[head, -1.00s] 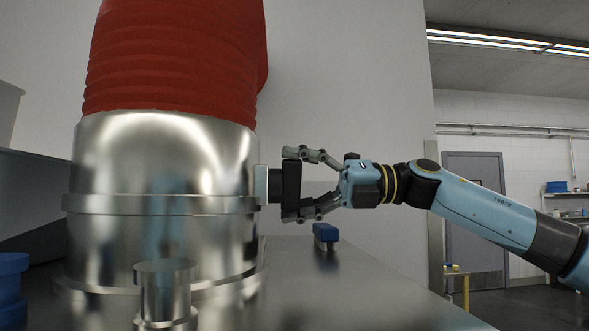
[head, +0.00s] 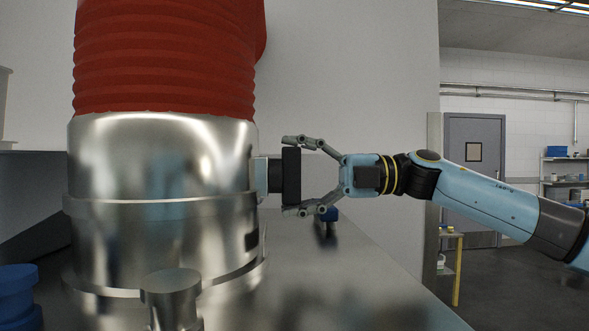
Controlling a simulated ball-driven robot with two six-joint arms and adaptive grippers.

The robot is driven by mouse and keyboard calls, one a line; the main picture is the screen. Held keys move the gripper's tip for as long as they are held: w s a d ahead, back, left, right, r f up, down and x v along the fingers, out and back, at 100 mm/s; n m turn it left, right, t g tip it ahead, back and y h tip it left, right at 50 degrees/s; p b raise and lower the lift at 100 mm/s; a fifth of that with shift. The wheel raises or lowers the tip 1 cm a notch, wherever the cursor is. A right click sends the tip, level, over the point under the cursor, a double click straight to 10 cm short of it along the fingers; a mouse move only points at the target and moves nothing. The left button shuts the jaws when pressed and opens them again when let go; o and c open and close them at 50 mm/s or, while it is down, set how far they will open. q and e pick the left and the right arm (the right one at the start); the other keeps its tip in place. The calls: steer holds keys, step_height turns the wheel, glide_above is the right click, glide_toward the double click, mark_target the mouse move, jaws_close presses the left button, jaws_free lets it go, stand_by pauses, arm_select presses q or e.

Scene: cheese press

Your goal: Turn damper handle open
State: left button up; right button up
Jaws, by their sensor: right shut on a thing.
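The damper handle (head: 291,164) is a black upright block on a short light-grey stub at the right side of the shiny metal duct (head: 160,170). My right gripper (head: 290,176) comes in from the right, one finger at the handle's top end and the other at its bottom end. It is shut on the handle, with a gap between its palm and the handle. The handle looks upright. My left gripper is not in view.
A red ribbed hose (head: 165,60) rises from the duct. A short metal post (head: 170,284) stands in front of it, and blue round pieces (head: 18,292) sit at lower left. The counter (head: 350,290) is bare at right.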

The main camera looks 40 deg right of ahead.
stand_by(0.4)
steer(key=o, duration=0.9)
steer(key=shift+o, duration=0.2)
